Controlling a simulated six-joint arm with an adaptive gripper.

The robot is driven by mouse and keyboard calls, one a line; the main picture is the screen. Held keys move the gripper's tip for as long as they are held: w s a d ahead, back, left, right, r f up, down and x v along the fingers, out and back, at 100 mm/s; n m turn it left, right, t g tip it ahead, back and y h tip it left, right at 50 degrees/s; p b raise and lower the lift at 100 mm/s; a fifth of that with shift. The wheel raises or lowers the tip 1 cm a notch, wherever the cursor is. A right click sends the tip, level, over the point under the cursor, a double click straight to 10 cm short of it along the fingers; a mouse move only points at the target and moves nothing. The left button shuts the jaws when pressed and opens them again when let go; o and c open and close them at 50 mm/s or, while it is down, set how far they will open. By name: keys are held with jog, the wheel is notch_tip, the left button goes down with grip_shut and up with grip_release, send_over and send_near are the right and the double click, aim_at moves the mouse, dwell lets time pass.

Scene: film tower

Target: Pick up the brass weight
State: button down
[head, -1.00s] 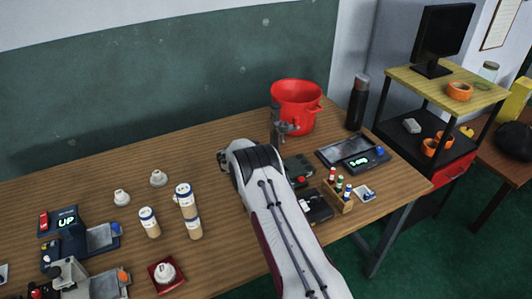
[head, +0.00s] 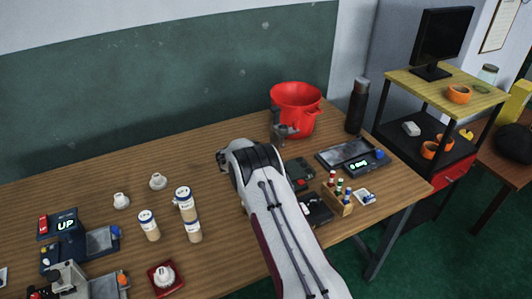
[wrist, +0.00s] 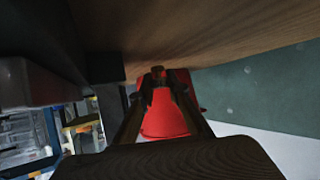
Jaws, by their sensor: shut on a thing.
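My gripper (head: 284,131) hangs at the end of my arm, just in front of the red bucket in the head view. In the wrist view my gripper (wrist: 163,86) has its dark fingers close together, shut on a small brownish piece (wrist: 158,71). This piece looks like the brass weight, but only its top shows between the fingertips. In the head view the weight cannot be made out among the dark gripper parts.
The red bucket (head: 297,100) stands behind my gripper, with a black bottle (head: 357,108) to its right. A scale (head: 365,163) and a small wooden rack (head: 337,203) of vials are right of my arm. Several labelled canisters (head: 184,198) stand left.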

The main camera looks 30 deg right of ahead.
notch_tip(320, 180, up, 27)
jog(key=shift+f, duration=0.15)
dwell(0.5)
dwell(1.0)
jog(key=shift+w+r+m+g, duration=0.3)
jog(key=shift+w, duration=0.05)
jog(key=shift+w+f, duration=0.1)
jog(key=shift+f, duration=0.3)
jog(key=shift+a+f, duration=0.15)
jog(key=shift+a, duration=0.05)
